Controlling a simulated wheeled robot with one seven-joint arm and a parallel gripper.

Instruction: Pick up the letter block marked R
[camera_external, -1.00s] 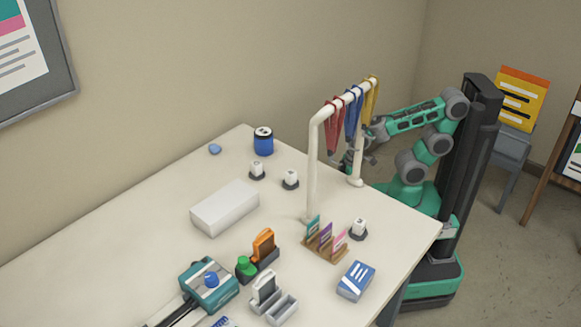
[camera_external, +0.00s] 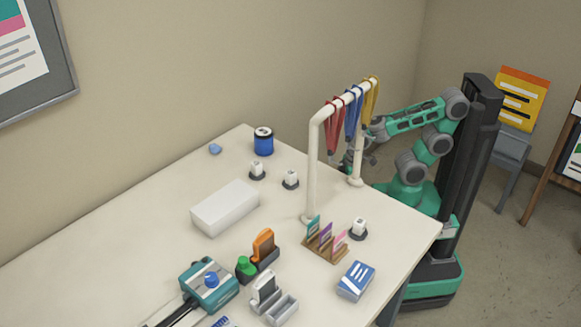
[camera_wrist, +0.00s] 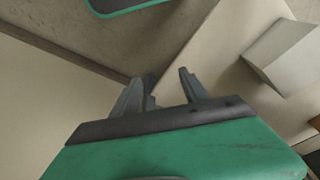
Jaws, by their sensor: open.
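Three small white blocks on dark round stands are on the table. Two sit near the middle, a left one (camera_external: 257,169) and a right one (camera_external: 290,177). The third block (camera_external: 359,225) is nearer the front right edge, beside the card rack. Their letters are too small to read, so I cannot tell which is R. My gripper (camera_external: 357,160) is by the lanyard stand, partly hidden, apart from all three blocks. In the wrist view its two fingers (camera_wrist: 163,92) are apart with nothing between them, and no lettered block shows there.
A white stand (camera_external: 312,165) with red, blue and yellow lanyards rises close to my arm. A card rack (camera_external: 324,243), a white box (camera_external: 225,208), a blue canister (camera_external: 263,142) and a blue-and-white box (camera_external: 356,281) stand on the table (camera_external: 130,240). The left part is clear.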

